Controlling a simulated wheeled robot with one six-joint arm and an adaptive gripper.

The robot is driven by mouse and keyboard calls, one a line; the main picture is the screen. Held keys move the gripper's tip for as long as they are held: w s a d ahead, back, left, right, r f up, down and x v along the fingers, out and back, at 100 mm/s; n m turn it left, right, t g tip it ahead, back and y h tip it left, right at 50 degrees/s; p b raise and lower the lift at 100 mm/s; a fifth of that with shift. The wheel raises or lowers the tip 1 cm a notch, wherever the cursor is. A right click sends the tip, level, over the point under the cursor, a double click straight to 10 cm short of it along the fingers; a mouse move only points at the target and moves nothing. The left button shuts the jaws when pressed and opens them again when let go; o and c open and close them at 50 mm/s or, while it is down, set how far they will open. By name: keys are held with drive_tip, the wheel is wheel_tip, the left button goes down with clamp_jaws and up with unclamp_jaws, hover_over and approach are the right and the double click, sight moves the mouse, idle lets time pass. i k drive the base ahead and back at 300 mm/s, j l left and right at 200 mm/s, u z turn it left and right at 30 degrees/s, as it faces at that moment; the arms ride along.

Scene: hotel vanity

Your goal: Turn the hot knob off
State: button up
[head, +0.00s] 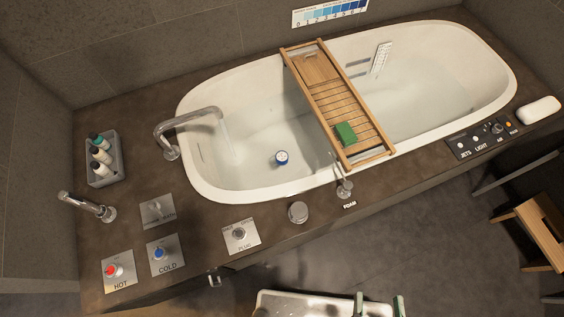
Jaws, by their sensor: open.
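The hot knob (112,271) has a red cap and sits on a square metal plate labelled HOT at the front left corner of the tub deck. The cold knob (159,253) with a blue cap is on its own plate just to the right. Water runs from the curved spout (190,119) into the white bathtub (215,187). The exact turn of the hot knob is too small to read. My gripper is not in view.
Another metal plate with a lever (156,210), a plug knob (239,234), a round cap (298,212) and a short faucet (90,206) stand on the deck near the knobs. A grey bottle caddy (103,180) is behind. A wooden bath tray (318,68) spans the tub.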

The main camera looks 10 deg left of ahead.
sight(112, 270)
drive_tip(key=j+u, duration=0.2)
drive_tip(key=u, duration=1.75)
drive_tip(key=k+j, duration=0.05)
